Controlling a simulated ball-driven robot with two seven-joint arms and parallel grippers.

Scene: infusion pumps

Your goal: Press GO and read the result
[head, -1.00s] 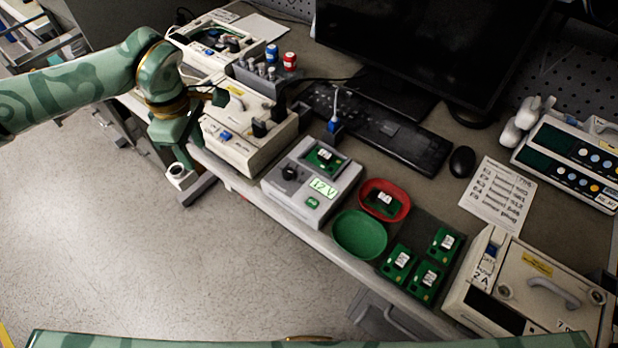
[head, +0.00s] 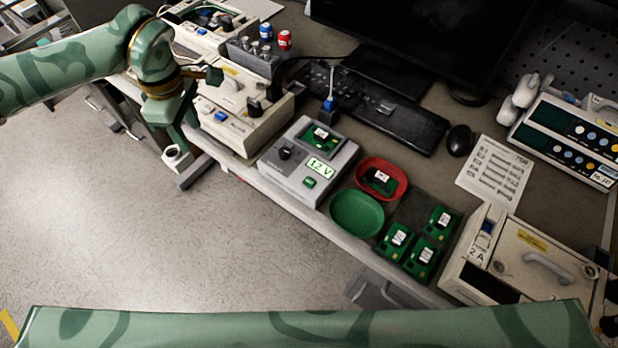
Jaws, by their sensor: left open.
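The grey tester (head: 268,165) stands at the front edge of the bench. It has a dark knob (head: 284,153), a lit display (head: 321,168) reading "12 V" and a green button (head: 310,183), whose lettering is too small to read. A green board (head: 322,138) with a white label sits in the tester's recess. My left gripper (head: 194,114) is open and empty, to the left of the tester and apart from it, by the front edge of a cream pump. My right gripper is not in view.
A green bowl (head: 357,214) and a red bowl (head: 399,192) holding a board stand right of the tester. Several green boards lie on a dark mat (head: 409,210). A cream pump (head: 218,131) stands left, another (head: 487,277) right. A keyboard (head: 395,122) lies behind.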

